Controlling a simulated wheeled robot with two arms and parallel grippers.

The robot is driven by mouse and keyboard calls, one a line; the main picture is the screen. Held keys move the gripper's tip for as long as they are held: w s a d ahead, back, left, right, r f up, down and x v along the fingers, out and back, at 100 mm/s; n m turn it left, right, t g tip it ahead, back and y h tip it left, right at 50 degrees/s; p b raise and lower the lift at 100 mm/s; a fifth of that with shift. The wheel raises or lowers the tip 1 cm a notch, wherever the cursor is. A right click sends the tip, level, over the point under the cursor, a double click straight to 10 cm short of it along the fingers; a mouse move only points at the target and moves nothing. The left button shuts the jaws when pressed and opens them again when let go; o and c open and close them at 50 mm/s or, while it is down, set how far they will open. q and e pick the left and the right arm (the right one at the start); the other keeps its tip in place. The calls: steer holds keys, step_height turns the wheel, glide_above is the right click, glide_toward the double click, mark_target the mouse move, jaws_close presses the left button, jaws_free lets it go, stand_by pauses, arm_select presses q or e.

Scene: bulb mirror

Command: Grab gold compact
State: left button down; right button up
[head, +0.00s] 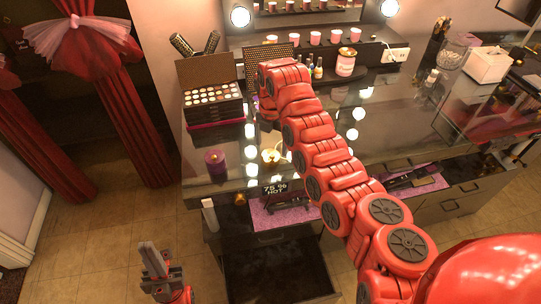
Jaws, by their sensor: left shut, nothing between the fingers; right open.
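A shiny gold round object (272,156), which looks like the gold compact, lies on the dark glossy counter (225,165) just left of my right arm. My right arm reaches across the counter from the lower right. Its gripper (267,116) is at the far end, behind the gold object and near the makeup case; its fingers are mostly hidden by the arm, but it is open. My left gripper (150,255) is low over the floor at the lower left, away from the counter, with grey fingers pointing up, shut and empty.
Pink cups (315,38) line the back shelf. An open drawer (283,213) juts out in front. The left floor is clear.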

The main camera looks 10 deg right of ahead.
mark_target(271, 153)
steer(key=f+p, duration=0.3)
steer(key=f, duration=0.1)
steer(key=shift+w+f, duration=0.1)
steer(key=shift+w, duration=0.15)
steer(key=shift+w+f, duration=0.1)
steer(key=shift+f, duration=0.5)
steer(key=c, duration=1.3)
